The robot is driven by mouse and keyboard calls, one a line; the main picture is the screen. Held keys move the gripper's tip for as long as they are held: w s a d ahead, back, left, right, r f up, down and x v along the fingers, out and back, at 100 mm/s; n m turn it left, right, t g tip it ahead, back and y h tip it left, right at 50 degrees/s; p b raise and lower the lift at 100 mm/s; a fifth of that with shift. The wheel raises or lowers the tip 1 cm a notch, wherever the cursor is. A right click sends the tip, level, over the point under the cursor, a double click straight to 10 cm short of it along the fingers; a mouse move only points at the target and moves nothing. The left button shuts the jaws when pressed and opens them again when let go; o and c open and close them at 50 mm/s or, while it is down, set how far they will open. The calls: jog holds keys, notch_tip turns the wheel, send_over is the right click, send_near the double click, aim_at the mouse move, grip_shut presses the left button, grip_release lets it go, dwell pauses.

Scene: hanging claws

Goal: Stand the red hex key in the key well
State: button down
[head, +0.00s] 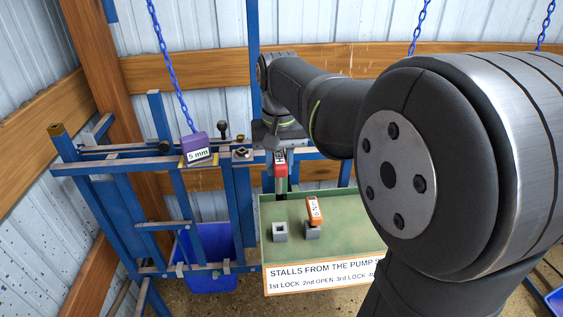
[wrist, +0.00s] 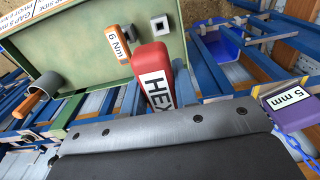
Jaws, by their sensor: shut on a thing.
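In the wrist view the red handle (wrist: 151,58) reads "HEX" and juts out past the grey gripper body. The key is above the back left part of the green tray (head: 345,222), apart from the sockets. An empty grey square socket (head: 280,231) stands on the tray, likely the key well; it also shows in the wrist view (wrist: 160,26). The key's lower end is hard to make out.
An orange tool (head: 314,209) marked "6 Nm" stands in a second grey socket (head: 312,233), right of the empty one. A purple "5 mm" block (head: 196,147) hangs on a blue chain at the left. A blue bin (head: 212,258) sits below the blue frame.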

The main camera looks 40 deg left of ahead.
aim_at(280, 193)
jog(key=shift+w+f, duration=0.1)
jog(key=shift+f, duration=5.8)
jog(key=shift+f, duration=0.35)
jog(key=shift+a+f, duration=0.1)
jog(key=shift+f, duration=2.05)
jog(key=c, duration=1.1)
grip_release()
jog(key=shift+o, duration=0.2)
notch_tip(280, 193, up, 17)
jog(key=shift+r, duration=0.2)
jog(key=shift+f, duration=0.15)
